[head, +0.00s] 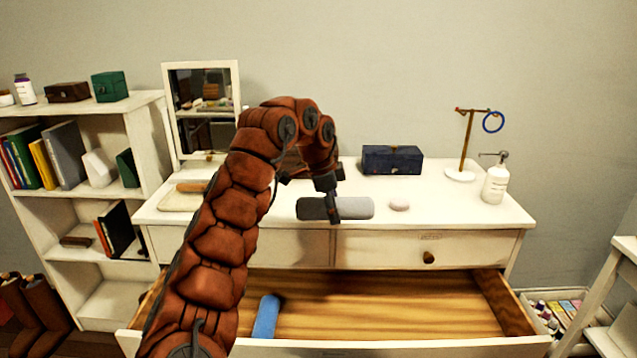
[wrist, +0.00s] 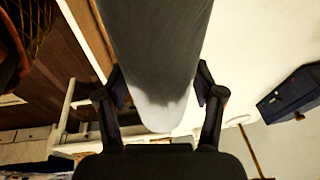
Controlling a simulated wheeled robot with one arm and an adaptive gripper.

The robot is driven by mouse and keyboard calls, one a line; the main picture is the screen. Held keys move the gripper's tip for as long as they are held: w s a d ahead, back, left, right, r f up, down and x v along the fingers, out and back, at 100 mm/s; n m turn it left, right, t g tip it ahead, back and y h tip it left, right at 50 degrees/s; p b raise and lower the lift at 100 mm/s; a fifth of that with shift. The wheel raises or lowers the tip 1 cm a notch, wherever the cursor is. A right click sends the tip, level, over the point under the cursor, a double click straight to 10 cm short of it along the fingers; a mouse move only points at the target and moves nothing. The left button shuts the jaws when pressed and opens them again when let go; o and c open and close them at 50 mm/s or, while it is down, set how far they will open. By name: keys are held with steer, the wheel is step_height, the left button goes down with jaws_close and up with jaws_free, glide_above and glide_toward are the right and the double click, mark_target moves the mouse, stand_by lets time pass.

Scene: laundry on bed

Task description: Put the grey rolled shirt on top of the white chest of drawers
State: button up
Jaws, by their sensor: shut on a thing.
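The grey rolled shirt (head: 355,207) is a grey cylinder lying level at the front edge of the white chest of drawers (head: 450,209). My gripper (head: 333,207) comes down from above and is shut around the roll's middle. In the wrist view the roll (wrist: 155,45) lies between the two fingers (wrist: 160,95), with a pale lower end. In the head view the roll appears at the height of the chest top; I cannot tell whether it touches the surface.
Below, an open drawer (head: 400,305) holds a blue roll (head: 266,316).

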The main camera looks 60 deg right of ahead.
steer(key=shift+w, duration=0.35)
steer(key=shift+w+d+r+p, duration=0.15)
steer(key=shift+w+d+p, duration=0.05)
steer(key=shift+p, duration=0.1)
steer(key=shift+w+d+p, duration=0.25)
steer(key=shift+d+p, duration=0.55)
steer(key=shift+d, duration=0.35)
steer(key=shift+w+d+f, duration=0.2)
steer(key=shift+w+d, duration=0.05)
steer(key=shift+d, duration=0.45)
steer(key=shift+w+d+f, duration=0.2)
steer(key=shift+w+d, duration=0.05)
steer(key=shift+d, duration=0.4)
steer(key=shift+w+d+f+p, duration=0.1)
steer(key=shift+w+d+p, duration=0.25)
steer(key=shift+d, duration=0.55)
steer(key=shift+w+d+p, duration=0.4)
steer(key=shift+d, duration=0.5)
steer(key=shift+w+d+f+p, duration=0.1)
steer(key=shift+w+d+p, duration=0.25)
steer(key=shift+d, duration=0.55)
steer(key=shift+w+d+f+p, duration=0.1)
steer(key=shift+w+d+p, duration=0.25)
steer(key=shift+d, duration=0.3)
steer(key=shift+w+d+f+p, duration=0.1)
steer(key=shift+w+d+p, duration=0.1)
steer(key=shift+d+p, duration=0.3)
steer(key=shift+w+d+f+p, duration=0.1)
steer(key=shift+w+d+p, duration=0.2)
steer(key=shift+d, duration=0.45)
